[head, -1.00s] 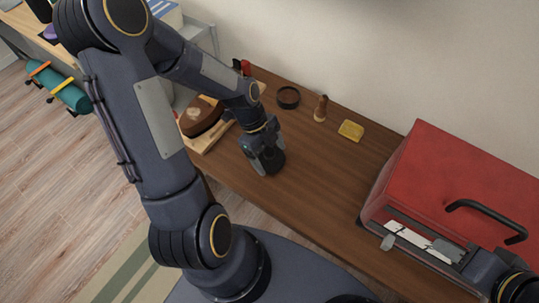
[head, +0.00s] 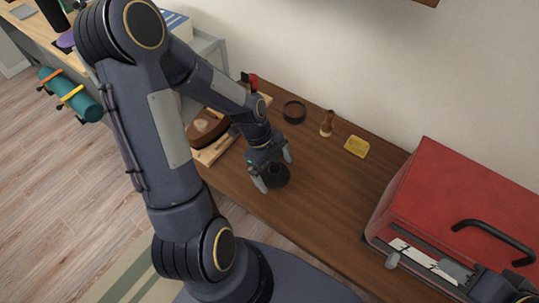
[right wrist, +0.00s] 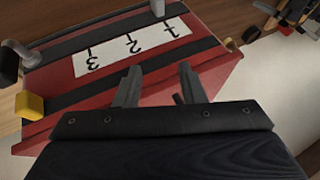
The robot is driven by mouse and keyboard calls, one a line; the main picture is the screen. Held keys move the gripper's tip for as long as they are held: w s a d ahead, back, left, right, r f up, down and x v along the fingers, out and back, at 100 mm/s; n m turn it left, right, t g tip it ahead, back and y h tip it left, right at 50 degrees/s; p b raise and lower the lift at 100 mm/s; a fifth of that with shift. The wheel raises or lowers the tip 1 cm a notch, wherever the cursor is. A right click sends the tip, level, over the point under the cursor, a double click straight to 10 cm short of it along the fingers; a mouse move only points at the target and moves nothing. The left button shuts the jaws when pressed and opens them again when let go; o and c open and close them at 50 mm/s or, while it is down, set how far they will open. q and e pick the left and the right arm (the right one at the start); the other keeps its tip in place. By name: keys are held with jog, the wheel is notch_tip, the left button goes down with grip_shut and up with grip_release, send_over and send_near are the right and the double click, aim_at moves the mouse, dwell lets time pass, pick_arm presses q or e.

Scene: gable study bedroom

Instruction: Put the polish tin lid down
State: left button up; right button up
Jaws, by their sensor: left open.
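The polish tin lid (head: 276,176), a dark round disc, lies on the brown bench top (head: 325,205). My left gripper (head: 275,173) is open, with its fingers apart on either side of the lid; I cannot tell whether they touch it. A dark round tin (head: 293,111) with a brown inside stands further back near the wall. My right gripper (right wrist: 158,72) is open and empty in the right wrist view, in front of the red box (right wrist: 160,85). It is only partly seen at the lower right in the head view.
The red box (head: 460,195) with a black handle fills the bench's right side. A small brush (head: 327,123) and a yellow block (head: 357,146) stand near the wall. A brown shoe (head: 207,128) on a wooden board is left of my left gripper. Bench between lid and red box is clear.

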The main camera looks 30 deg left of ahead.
pick_arm(q)
jog(key=p+v, duration=0.1)
jog(key=v, duration=1.1)
jog(key=s+d+r+n+t, duration=0.2)
jog(key=s+n, duration=0.4)
jog(key=n, duration=0.4)
jog(key=s+d+r+n+t, duration=0.3)
jog(key=s+r+n, duration=0.3)
jog(key=n, duration=0.4)
jog(key=shift+d+r+n+t+y, duration=0.25)
jog(key=shift+r+n+t+y, duration=0.05)
jog(key=shift+r+t, duration=0.25)
jog(key=shift+s+r, duration=0.1)
notch_tip(320, 180, up, 4)
jog(key=p, duration=0.4)
jog(key=shift+r+p, duration=0.2)
jog(key=shift+p, duration=0.1)
